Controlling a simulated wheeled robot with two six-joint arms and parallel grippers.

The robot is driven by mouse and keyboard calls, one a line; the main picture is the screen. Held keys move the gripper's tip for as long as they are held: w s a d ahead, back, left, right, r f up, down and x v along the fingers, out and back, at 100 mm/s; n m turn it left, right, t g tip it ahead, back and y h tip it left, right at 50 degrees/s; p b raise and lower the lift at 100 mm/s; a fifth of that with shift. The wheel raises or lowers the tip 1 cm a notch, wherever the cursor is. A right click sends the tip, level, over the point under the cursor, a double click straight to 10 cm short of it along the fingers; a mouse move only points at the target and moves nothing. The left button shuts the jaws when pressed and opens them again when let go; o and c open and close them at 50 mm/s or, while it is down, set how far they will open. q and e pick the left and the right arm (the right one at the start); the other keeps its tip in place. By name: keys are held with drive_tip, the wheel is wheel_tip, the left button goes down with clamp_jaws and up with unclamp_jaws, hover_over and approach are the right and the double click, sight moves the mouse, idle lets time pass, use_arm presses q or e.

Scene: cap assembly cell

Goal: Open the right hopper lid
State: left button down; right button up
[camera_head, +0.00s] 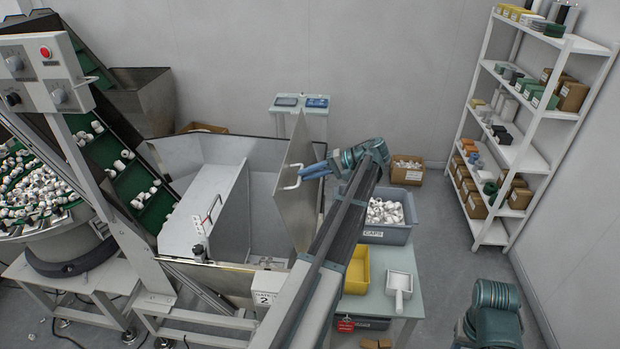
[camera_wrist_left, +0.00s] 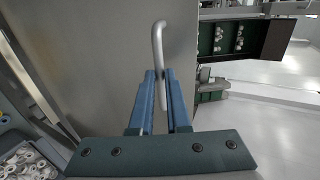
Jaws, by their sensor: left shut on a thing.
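The right hopper lid (camera_head: 296,192) is a grey metal panel standing nearly upright at the right side of the hopper (camera_head: 265,262). The hopper's right opening is uncovered, and its grey inside shows. My left gripper (camera_head: 303,173), with blue fingers, reaches the lid from the right and is shut on its pale bar handle (camera_head: 292,183). In the left wrist view the handle (camera_wrist_left: 158,42) runs between the two blue fingers (camera_wrist_left: 161,78), in front of the lid panel (camera_wrist_left: 105,60). The left lid (camera_head: 205,205) lies closed, with its own handle. My right gripper is not in view.
A grey caps bin (camera_head: 391,233), a yellow bin (camera_head: 357,270) and a white scoop (camera_head: 399,285) are on a side table right of the hopper. A shelf rack (camera_head: 525,150) stands at the right wall. A green cleated conveyor (camera_head: 135,180) rises at left.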

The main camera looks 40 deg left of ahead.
use_arm(q)
drive_tip(key=shift+d+f, duration=0.1)
drive_tip(key=shift+d, duration=0.15)
drive_tip(key=c, duration=0.9)
unclamp_jaws()
drive_tip(key=shift+w, duration=0.1)
drive_tip(key=p+v, duration=0.5)
drive_tip(key=v, duration=0.7)
